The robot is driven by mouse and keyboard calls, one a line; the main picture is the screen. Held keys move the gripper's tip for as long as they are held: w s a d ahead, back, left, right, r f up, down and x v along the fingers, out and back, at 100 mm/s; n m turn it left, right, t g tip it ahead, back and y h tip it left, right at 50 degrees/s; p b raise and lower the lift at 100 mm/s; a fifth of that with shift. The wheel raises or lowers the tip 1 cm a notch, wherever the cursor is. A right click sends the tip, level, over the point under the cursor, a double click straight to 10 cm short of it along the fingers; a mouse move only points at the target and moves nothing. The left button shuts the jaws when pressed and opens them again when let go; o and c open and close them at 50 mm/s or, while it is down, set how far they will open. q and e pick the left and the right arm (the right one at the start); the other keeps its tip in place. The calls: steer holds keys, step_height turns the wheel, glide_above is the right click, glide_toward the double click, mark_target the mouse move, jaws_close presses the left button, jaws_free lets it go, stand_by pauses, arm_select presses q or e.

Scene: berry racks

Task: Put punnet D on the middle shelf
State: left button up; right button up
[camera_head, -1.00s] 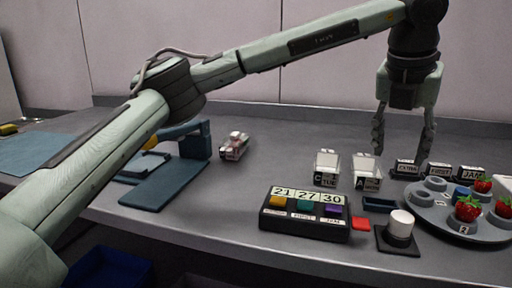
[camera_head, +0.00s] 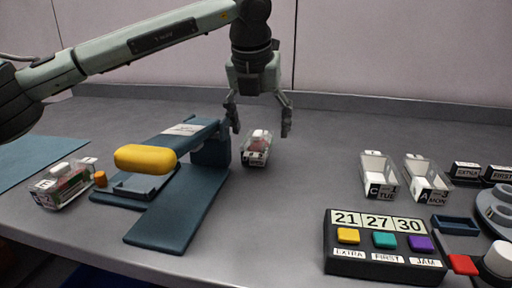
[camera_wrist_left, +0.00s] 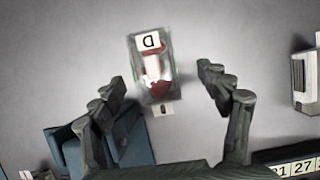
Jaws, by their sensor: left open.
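Punnet D (camera_wrist_left: 152,65) is a clear box with red berries and a white lid label reading D in the left wrist view. In the head view it is the small clear punnet (camera_head: 257,148) standing on the counter just right of the blue press. My left gripper (camera_head: 259,128) is open above it, fingers pointing down. In the left wrist view the punnet lies between and somewhat beyond the open fingertips (camera_wrist_left: 168,85), with nothing held. My right gripper is not in view. No shelf shows in these frames.
The blue press (camera_head: 180,205) with a yellow handle (camera_head: 145,158) stands close left of the punnet. Another filled punnet (camera_head: 62,184) is farther left. Counter between is clear.

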mark_target(257, 133)
arm_select(q)
steer(key=x, duration=0.4)
steer(key=shift+w+a+f+p, duration=0.2)
steer(key=shift+w+a+p, duration=0.05)
steer(key=shift+a+p, duration=0.1)
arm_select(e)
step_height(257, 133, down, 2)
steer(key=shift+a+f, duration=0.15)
arm_select(q)
steer(key=shift+c, duration=0.3)
steer(key=c, duration=1.4)
steer(key=shift+r, duration=0.1)
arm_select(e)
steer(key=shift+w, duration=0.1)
arm_select(q)
steer(key=shift+r, duration=0.1)
